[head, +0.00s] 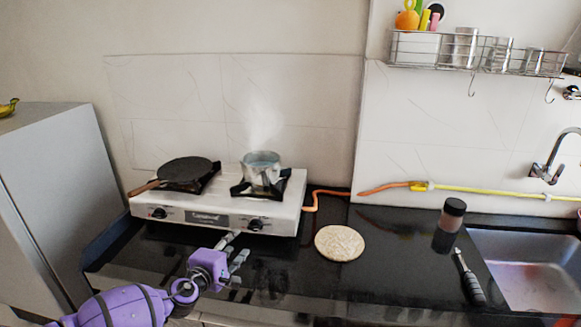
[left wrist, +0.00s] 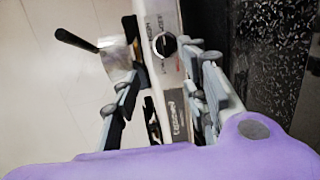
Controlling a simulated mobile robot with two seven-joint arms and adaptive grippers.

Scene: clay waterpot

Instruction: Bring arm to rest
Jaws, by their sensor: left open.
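My left gripper (head: 236,250) is open and empty, just in front of the stove's front panel, near its right knob. In the left wrist view its two fingers (left wrist: 165,85) are spread apart, with the stove panel and knob visible between and beyond them. The purple left arm comes in from the lower left of the head view, over the dark counter. My right gripper is not in view. A steaming metal pot (head: 262,170) stands on the right burner of the white stove (head: 215,212); its black handle shows in the left wrist view (left wrist: 77,40).
A dark flat pan (head: 186,170) sits on the left burner. A round patterned board (head: 340,243) lies on the black counter (head: 385,275). A dark-lidded jar (head: 450,222), a black-handled tool (head: 470,278) and a sink (head: 530,265) are at right. The counter's front middle is clear.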

